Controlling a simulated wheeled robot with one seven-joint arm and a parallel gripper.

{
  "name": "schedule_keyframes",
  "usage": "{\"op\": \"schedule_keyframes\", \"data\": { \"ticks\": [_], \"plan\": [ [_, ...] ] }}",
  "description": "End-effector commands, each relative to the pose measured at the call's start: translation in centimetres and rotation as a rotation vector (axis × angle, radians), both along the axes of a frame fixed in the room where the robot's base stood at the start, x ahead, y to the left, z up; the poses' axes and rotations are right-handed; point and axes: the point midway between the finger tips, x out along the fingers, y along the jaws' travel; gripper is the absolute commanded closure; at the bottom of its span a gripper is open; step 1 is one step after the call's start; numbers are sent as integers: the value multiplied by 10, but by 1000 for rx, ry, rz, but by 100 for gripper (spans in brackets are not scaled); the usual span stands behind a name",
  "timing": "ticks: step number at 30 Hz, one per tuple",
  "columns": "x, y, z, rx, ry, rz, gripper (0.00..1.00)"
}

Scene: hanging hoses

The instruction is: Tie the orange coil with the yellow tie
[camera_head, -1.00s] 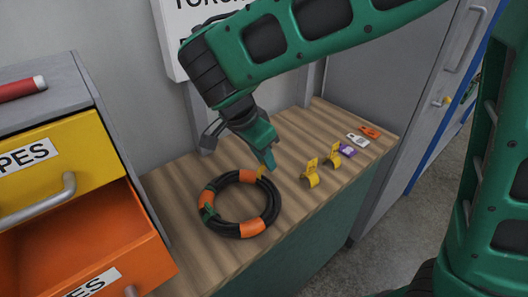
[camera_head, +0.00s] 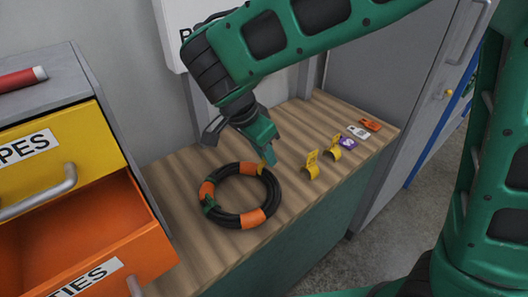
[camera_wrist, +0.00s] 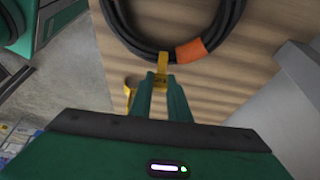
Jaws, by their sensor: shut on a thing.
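The coil (camera_head: 222,217) is a ring of black hose with orange bands, lying flat on the wooden bench top. A green piece sits on its left side. My gripper (camera_head: 268,156) is over the coil's far right edge, shut on a yellow tie (camera_head: 262,167). In the wrist view the yellow tie (camera_wrist: 162,64) is between my fingertips (camera_wrist: 162,78), against the outer edge of the coil (camera_wrist: 140,40). I cannot tell whether it wraps the hose. Two more yellow ties (camera_head: 311,168) (camera_head: 333,148) stand on the bench to the right.
Purple, white and orange tags (camera_head: 370,124) lie at the bench's far right. An open orange drawer (camera_head: 85,245) and a yellow drawer (camera_head: 60,160) stand at left. A wall sign (camera_head: 205,15) hangs behind my arm.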

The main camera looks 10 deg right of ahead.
Motion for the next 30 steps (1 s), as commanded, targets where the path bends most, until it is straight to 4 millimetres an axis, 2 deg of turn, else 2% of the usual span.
{"op": "schedule_keyframes", "data": {
  "ticks": [17,30],
  "plan": [
    [0,0,-1,0,0,0,100],
    [0,0,-11,-1,1,0,100]
  ]
}}
